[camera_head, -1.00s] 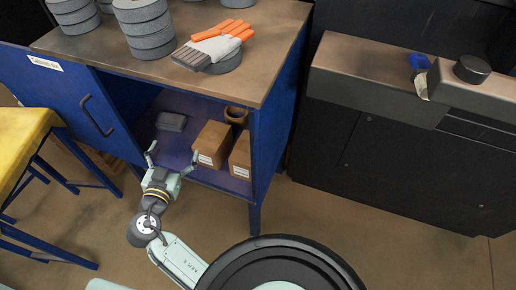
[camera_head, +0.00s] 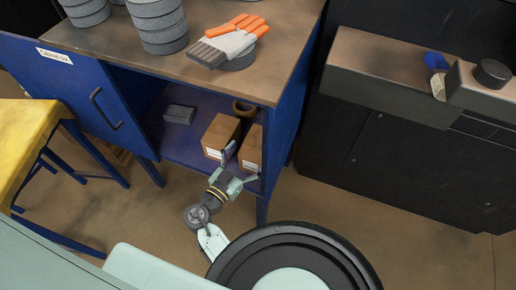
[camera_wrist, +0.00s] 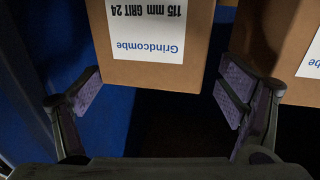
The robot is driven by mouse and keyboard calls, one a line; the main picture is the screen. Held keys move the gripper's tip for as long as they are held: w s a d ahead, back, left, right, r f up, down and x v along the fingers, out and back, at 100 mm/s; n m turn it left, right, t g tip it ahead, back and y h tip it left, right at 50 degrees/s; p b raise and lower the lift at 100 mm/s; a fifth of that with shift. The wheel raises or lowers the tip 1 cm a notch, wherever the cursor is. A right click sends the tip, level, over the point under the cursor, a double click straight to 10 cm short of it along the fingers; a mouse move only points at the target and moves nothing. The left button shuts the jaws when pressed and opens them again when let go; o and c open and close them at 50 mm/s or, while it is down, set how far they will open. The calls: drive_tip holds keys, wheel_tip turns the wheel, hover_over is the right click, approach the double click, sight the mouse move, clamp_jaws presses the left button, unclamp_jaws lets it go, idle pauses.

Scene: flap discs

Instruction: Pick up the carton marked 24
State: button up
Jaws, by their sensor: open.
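The carton marked 24 (camera_wrist: 150,45) is a brown box with a white label reading "115 mm GRIT 24" and "Grindcombe", upside down in the wrist view. In the head view it appears to be the right-hand carton (camera_head: 251,146) on the cabinet's inner shelf, partly hidden by my gripper. My gripper (camera_head: 241,165) is open and empty in front of it. In the wrist view my fingers (camera_wrist: 160,95) are spread on either side of the carton's near lower edge, apart from it as far as I can see.
A second brown carton (camera_head: 220,138) stands close beside it, with a narrow gap; it also shows in the wrist view (camera_wrist: 283,40). A grey block (camera_head: 179,114) lies left on the shelf. The blue cabinet's side wall (camera_head: 287,125) is close on the right, its door (camera_head: 70,85) open left.

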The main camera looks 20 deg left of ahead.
sight(255, 147)
drive_tip(key=shift+p+x, duration=0.35)
drive_tip(key=shift+x, duration=1.6)
drive_tip(key=shift+c, duration=0.5)
drive_tip(key=c, duration=1.6)
drive_tip(key=shift+r, duration=0.1)
drive_tip(key=shift+c, duration=0.4)
